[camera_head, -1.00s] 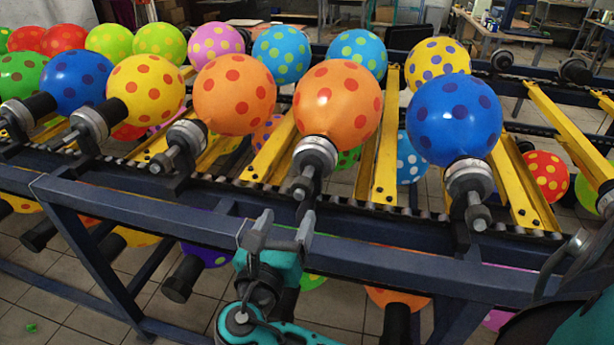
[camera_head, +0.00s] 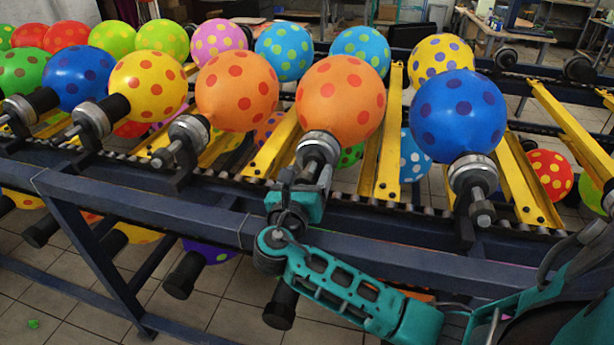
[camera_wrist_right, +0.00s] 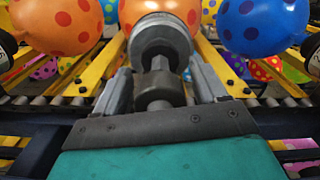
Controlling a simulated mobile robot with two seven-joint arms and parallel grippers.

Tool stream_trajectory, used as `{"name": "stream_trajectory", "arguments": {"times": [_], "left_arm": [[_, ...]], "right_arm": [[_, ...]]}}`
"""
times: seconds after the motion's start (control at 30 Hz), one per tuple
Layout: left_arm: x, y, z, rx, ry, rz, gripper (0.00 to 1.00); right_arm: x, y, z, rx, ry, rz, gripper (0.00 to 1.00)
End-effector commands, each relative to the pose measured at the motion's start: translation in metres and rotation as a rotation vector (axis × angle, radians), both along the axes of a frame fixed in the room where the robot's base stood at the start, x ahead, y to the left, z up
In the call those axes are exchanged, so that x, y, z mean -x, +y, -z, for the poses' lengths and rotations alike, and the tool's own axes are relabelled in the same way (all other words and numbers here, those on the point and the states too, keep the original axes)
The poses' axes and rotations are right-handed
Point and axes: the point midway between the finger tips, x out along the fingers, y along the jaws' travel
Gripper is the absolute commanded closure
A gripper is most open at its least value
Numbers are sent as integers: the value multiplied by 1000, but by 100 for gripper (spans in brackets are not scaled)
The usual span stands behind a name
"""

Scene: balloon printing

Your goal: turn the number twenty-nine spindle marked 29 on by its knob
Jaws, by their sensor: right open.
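The middle spindle (camera_head: 319,147) carries an orange balloon with darker orange dots (camera_head: 340,98). It has a grey collar and a dark knob, and the same spindle fills the middle of the right wrist view (camera_wrist_right: 160,42). I cannot read the mark 29 on any spindle. My right gripper (camera_head: 303,178) is at this spindle's knob end. In the right wrist view its two fingers are open, one on each side of the knob (camera_wrist_right: 158,88); I cannot tell whether they touch it. The fingers partly hide the knob in the head view. My left gripper is not in view.
A blue-balloon spindle (camera_head: 472,172) stands to the right and another orange-balloon spindle (camera_head: 188,132) to the left. A dark blue rail (camera_head: 150,210) runs across in front, under my right forearm. Yellow bars (camera_head: 388,150) lie between spindles.

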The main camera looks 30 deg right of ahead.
Motion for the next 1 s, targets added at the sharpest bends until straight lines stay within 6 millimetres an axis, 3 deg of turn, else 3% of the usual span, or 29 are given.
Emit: {"name": "stream_trajectory", "arguments": {"times": [0.07, 0.63, 1.0], "left_arm": [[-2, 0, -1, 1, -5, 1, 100], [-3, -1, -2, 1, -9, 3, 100], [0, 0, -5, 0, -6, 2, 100]], "right_arm": [[0, 0, 0, 0, 0, 0, 29], [0, 0, 0, 0, 0, 0, 83], [1, 0, -1, -41, -49, 1, 84]]}}
